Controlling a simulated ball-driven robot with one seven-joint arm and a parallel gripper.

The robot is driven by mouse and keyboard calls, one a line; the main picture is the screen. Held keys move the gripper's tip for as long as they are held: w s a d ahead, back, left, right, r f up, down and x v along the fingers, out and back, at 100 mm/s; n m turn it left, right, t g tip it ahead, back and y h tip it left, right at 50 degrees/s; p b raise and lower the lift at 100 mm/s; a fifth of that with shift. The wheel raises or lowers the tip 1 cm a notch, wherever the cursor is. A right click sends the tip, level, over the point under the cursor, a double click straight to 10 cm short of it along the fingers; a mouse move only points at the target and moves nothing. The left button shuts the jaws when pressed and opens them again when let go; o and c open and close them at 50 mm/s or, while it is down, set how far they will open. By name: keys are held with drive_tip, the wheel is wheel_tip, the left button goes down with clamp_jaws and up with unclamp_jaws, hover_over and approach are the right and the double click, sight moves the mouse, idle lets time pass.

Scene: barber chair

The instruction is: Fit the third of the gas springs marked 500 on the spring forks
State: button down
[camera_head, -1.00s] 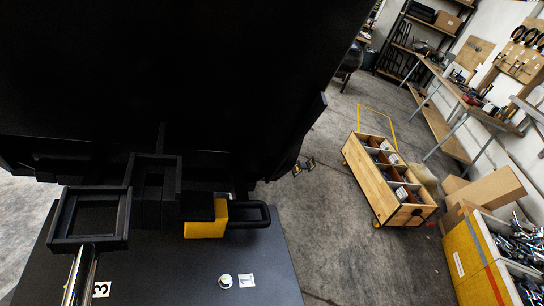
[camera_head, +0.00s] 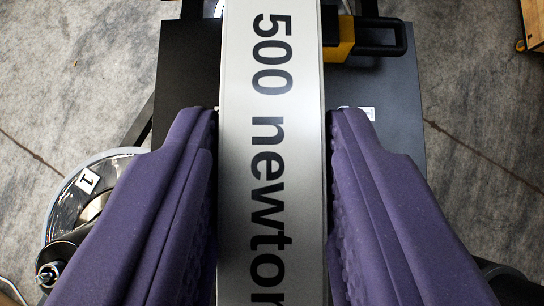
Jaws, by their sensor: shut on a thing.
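A flat silver-grey gas spring (camera_head: 270,165) fills the middle of the view, running from the top edge to the bottom edge. Large dark print along it reads "500 newton", cut off at the bottom. My gripper (camera_head: 272,118) has two purple padded fingers, one against each side of the spring, and is shut on it. Both ends of the spring are out of view. Behind it lies a dark plate (camera_head: 395,95). I cannot make out the spring forks; the spring hides the middle of the plate.
A yellow block (camera_head: 347,38) with a black loop handle (camera_head: 382,36) sits at the plate's far side. A wooden crate's corner (camera_head: 534,24) shows at top right. Grey floor lies around.

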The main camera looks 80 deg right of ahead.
sight(272, 198)
drive_tip(key=shift+a+f+b, duration=0.2)
drive_tip(key=shift+f+b, duration=1.8)
drive_tip(key=shift+f, duration=0.85)
drive_tip(key=shift+p, duration=0.55)
drive_tip(key=shift+f+b, duration=0.85)
drive_tip(key=shift+f, duration=0.3)
drive_tip(key=c, duration=0.7)
unclamp_jaws()
drive_tip(key=shift+s, duration=0.1)
drive_tip(key=v, duration=0.7)
drive_tip(key=shift+a+r+p, duration=0.25)
drive_tip(key=shift+a+p, duration=0.05)
